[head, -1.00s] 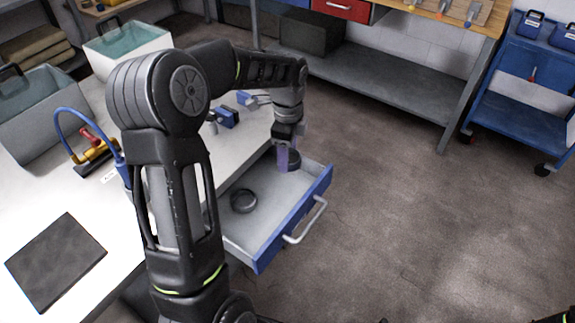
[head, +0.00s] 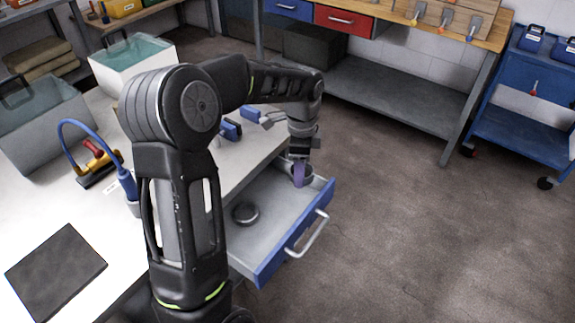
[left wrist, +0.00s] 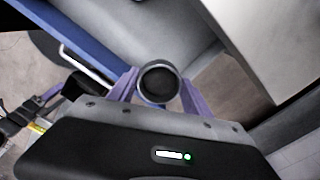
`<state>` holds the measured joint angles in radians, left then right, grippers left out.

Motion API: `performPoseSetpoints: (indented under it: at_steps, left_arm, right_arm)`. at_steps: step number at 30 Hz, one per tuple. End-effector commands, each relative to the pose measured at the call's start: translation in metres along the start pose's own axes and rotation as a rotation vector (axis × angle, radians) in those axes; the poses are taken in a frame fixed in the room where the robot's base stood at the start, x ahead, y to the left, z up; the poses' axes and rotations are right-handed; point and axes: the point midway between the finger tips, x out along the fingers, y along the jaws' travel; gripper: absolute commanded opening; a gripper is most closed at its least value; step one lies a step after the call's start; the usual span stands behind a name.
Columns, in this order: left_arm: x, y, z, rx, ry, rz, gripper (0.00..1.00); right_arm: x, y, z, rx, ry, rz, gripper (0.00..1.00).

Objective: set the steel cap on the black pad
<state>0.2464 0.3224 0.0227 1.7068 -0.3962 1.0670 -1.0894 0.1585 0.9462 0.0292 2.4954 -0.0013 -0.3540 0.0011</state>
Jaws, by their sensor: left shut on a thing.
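The steel cap (left wrist: 159,83) is a round grey piece with a dark, hollow-looking middle. In the left wrist view it sits between the purple fingers of my left gripper (left wrist: 158,90), which is shut on it. In the head view my left gripper (head: 300,174) is at the far right corner of the open drawer, and its fingers partly hide the cap. I cannot tell whether the cap touches the drawer floor. The black pad (head: 56,271) is a flat dark square lying bare on the white table at the lower left.
The blue-fronted drawer (head: 268,264) stands open, with another dark round piece (head: 245,213) lying in it. On the white table (head: 50,215) are a blue-hosed tool (head: 100,165), grey bins (head: 38,130) and small blue parts (head: 230,130). The tabletop around the pad is clear.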

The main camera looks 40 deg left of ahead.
Motion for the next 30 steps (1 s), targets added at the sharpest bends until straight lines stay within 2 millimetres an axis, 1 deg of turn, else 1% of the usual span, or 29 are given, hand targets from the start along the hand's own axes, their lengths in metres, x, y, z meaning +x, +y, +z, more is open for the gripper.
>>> performPoseSetpoints:
  at_steps: [1, 5, 9, 12, 15, 18, 21, 30]
  left_arm:
    - [0.0, 0.002, -0.013, -0.061, 0.002, 0.0, 0.1]
    - [0.0, 0.01, -0.048, -0.292, 0.003, 0.001, 0.1]
    - [0.001, 0.023, -0.088, -0.575, 0.002, 0.002, 0.1]
    - [0.001, 0.033, -0.113, -0.76, 0.0, 0.001, 0.1]
    - [0.0, 0.041, -0.131, -0.904, 0.0, -0.001, 0.1]
    - [0.001, 0.046, -0.141, -0.998, -0.001, -0.003, 0.1]
    - [0.0, 0.049, -0.146, -1.042, -0.001, -0.004, 0.1]
    - [0.0, 0.049, -0.146, -1.051, -0.001, -0.004, 0.1]
  right_arm:
    - [0.0, 0.0, 0.0, 0.0, 0.0, 0.0, 0.36]
    - [0.0, 0.0, 0.0, 0.0, 0.0, 0.0, 0.36]
    - [0.0, 0.0, 0.0, 0.0, 0.0, 0.0, 0.36]
    - [0.0, 0.0, 0.0, 0.0, 0.0, 0.0, 0.36]
    - [0.0, 0.0, 0.0, 0.0, 0.0, 0.0, 0.36]
    - [0.0, 0.0, 0.0, 0.0, 0.0, 0.0, 0.36]
    - [0.0, 0.0, 0.0, 0.0, 0.0, 0.0, 0.36]
    - [0.0, 0.0, 0.0, 0.0, 0.0, 0.0, 0.36]
